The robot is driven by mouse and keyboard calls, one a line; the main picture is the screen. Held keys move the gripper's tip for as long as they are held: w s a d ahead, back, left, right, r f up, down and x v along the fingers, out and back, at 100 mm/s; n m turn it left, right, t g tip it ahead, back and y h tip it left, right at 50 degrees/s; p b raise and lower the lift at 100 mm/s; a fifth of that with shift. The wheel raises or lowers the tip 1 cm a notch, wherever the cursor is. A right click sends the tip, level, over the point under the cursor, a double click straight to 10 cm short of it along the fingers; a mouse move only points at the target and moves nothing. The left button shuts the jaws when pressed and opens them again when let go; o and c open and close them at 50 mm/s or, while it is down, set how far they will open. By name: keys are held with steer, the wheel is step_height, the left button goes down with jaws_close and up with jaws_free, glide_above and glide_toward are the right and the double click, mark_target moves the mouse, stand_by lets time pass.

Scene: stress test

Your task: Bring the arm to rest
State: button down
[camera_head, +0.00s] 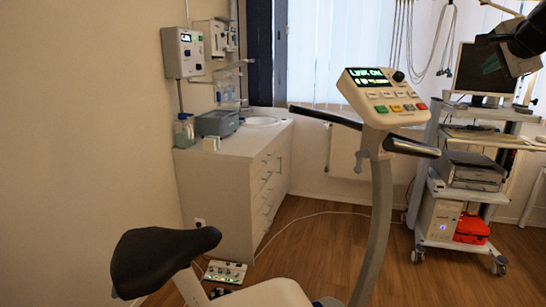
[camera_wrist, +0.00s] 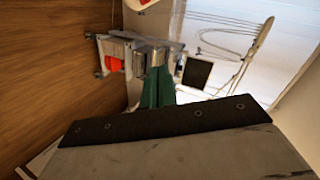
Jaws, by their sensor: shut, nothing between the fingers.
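My gripper (camera_wrist: 158,72) shows in the wrist view beyond a dark bolted plate of my own wrist. Its two green fingers lie close together, with nothing seen between them. It is in the air and seems clear of the things around it. I cannot make out the fingertips there.
An exercise bike stands in front, with a console (camera_head: 383,92) and a black saddle (camera_head: 160,258). A wheeled cart (camera_head: 462,215) with a printer (camera_head: 472,170) is at right. A white cabinet (camera_head: 225,195) with a sink stands at left. Wooden floor lies open between them.

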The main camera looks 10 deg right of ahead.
steer(key=s+a+f+n+g+y, duration=0.3)
steer(key=s+a+f+n, duration=0.2)
steer(key=a+f, duration=0.4)
steer(key=s+a+f+n+g+y, duration=0.25)
steer(key=s+a+f+n, duration=0.2)
steer(key=a+f, duration=0.5)
steer(key=s+a+f+n+g, duration=0.2)
steer(key=s+a+f+n, duration=0.2)
steer(key=s, duration=0.5)
steer(key=s+a+f+n+g, duration=0.3)
steer(key=s+a+f+n, duration=0.2)
steer(key=s+a+f, duration=0.3)
steer(key=s+a, duration=0.1)
steer(key=a, duration=0.2)
steer(key=shift+s, duration=0.35)
